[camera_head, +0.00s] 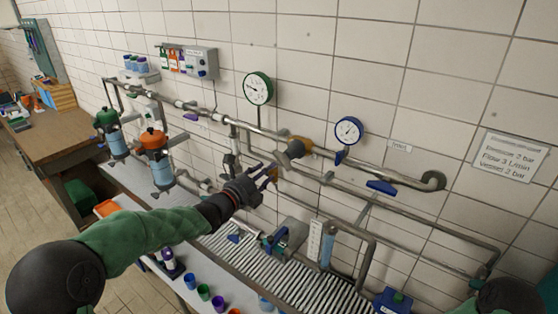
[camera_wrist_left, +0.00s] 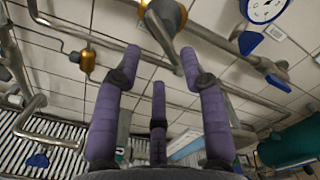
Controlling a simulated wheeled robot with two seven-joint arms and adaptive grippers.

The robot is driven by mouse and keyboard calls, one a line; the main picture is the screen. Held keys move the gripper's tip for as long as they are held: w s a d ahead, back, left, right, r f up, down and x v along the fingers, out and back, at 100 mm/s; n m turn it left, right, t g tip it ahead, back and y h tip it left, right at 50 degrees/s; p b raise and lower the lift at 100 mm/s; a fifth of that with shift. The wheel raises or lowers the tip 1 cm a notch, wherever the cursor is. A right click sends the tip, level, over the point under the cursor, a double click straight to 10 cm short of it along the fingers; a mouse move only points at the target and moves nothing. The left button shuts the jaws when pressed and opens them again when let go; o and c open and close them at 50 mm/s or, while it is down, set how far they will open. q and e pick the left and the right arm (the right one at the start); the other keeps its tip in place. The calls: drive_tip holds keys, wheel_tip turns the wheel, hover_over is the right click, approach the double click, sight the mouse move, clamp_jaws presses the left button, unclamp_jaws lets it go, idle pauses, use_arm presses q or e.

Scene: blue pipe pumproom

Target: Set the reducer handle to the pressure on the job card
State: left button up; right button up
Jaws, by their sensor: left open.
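The reducer, a brass body with a grey round handle (camera_head: 296,149), sits on the upper pipe at mid-picture in the head view. In the left wrist view the reducer (camera_wrist_left: 163,14) is at the top, cut by the frame, beyond the fingertips. My left gripper (camera_head: 268,172) is open and empty, its purple fingers below and left of the handle and apart from it. In the left wrist view its fingers (camera_wrist_left: 160,65) are spread wide. The job card (camera_head: 511,156) hangs on the right wall; its small text includes "bar" lines. My right gripper is not visible.
A blue-rimmed gauge (camera_head: 348,131) is right of the reducer, a green-rimmed gauge (camera_head: 257,88) above left. Blue lever handles (camera_head: 381,187) sit along the pipes. A lower pipe and a second brass fitting (camera_wrist_left: 88,60) are close to the gripper. Cups (camera_head: 204,292) stand on the bench below.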

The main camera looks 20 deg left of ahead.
sight(279, 161)
use_arm(q)
drive_tip(key=x, duration=0.7)
drive_tip(key=shift+w+d, duration=0.1)
drive_tip(key=shift+w, duration=0.2)
drive_tip(key=shift+f, duration=0.1)
clamp_jaws()
